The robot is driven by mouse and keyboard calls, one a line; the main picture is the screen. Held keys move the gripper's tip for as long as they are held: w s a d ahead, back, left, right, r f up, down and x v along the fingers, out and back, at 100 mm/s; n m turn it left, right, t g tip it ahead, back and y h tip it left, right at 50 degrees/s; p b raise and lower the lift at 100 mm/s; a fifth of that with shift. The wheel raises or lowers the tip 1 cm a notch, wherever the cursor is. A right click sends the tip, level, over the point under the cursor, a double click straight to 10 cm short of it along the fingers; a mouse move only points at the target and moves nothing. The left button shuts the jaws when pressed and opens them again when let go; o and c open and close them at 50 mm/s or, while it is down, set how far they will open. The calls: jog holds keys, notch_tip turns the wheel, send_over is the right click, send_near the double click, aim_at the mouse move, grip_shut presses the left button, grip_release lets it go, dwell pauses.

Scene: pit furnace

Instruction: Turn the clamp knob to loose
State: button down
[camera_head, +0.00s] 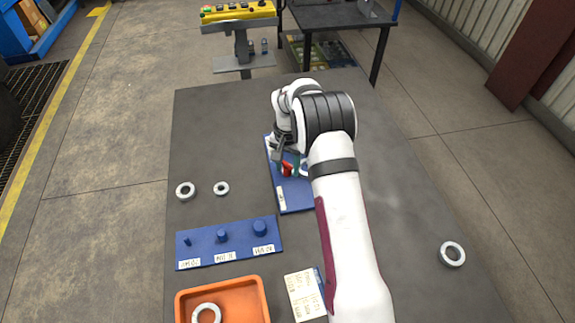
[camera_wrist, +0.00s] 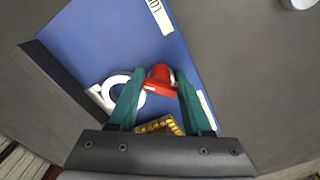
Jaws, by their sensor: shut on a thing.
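The red clamp knob (camera_wrist: 160,78) sits on a blue plate (camera_wrist: 105,40) and lies between the green fingers of my gripper (camera_wrist: 157,88). My gripper is shut on it. In the head view, a small part of the knob (camera_head: 287,168) shows beside my gripper (camera_head: 290,164), above the blue plate (camera_head: 293,199). A white label (camera_wrist: 160,15) with partly readable letters lies on the plate beyond the knob. A pale ring (camera_wrist: 122,90) lies left of the knob. My arm hides the right part of the plate in the head view.
A blue peg board (camera_head: 205,255) with three pegs and an orange tray (camera_head: 235,283) holding a ring (camera_head: 207,313) are at the front left. Loose rings (camera_head: 185,191) (camera_head: 221,188) (camera_head: 453,254) lie on the dark table. A written card (camera_head: 303,293) lies beside the tray.

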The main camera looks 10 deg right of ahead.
aim_at(287, 163)
jog(key=shift+n, duration=0.5)
jog(key=c, duration=0.6)
grip_release()
jog(key=shift+w+r, duration=0.1)
jog(key=shift+d, duration=0.1)
jog(key=m, duration=1.4)
notch_tip(287, 163, up, 16)
jog(key=f+m, duration=0.1)
jog(key=s+a+r+n, duration=0.1)
jog(key=s+r+n, duration=0.2)
jog(key=s, duration=0.4)
jog(key=s+a+r+n, duration=0.1)
jog(key=s+r+n, duration=0.2)
jog(key=s, duration=0.5)
jog(key=s+a+r+n+y, duration=0.1)
jog(key=s+r+n, duration=0.1)
jog(key=s, duration=0.6)
jog(key=shift+s+a+r+n, duration=0.3)
jog(key=shift+r+n, duration=0.1)
jog(key=shift+n, duration=0.5)
